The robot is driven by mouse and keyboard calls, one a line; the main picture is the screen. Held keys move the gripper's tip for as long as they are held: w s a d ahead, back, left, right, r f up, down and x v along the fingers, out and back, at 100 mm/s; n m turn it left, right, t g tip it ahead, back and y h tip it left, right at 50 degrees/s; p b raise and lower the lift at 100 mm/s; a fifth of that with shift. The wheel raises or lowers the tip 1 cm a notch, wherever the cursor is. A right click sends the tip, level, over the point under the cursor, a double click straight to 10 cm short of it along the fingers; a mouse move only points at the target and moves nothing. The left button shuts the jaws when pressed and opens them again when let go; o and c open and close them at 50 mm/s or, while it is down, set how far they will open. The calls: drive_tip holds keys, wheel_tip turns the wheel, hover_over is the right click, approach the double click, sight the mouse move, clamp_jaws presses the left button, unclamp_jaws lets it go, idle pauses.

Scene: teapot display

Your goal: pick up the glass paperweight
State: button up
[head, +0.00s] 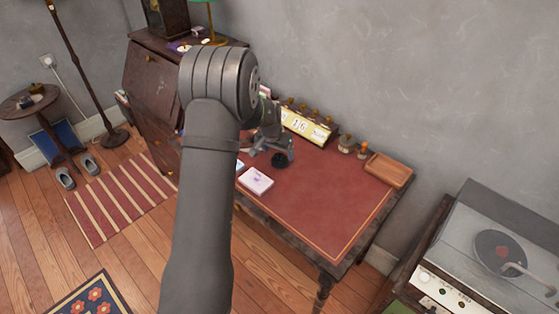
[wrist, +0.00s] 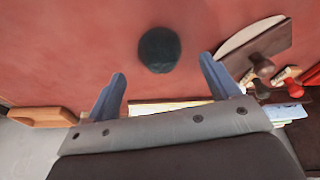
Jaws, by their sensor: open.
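The glass paperweight (wrist: 159,50) looks like a dark, greenish-black round lump on the red desk top. In the wrist view it lies just beyond the fingertips, roughly centred between them. In the head view it shows as a small dark round thing (head: 281,160) just below my gripper (head: 268,150). My gripper also shows in the wrist view (wrist: 162,67), with its two blue-grey fingers spread wide and nothing between them. I see no contact with the paperweight. My arm hides part of the desk in the head view.
A pale booklet (head: 256,181) lies at the front. In the wrist view, dark-knobbed things (wrist: 262,66) sit close beside the right finger.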

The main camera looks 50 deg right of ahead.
sight(279, 156)
drive_tip(key=shift+x, duration=2.6)
drive_tip(key=c, duration=1.3)
drive_tip(key=shift+o, duration=0.2)
drive_tip(key=shift+r, duration=0.1)
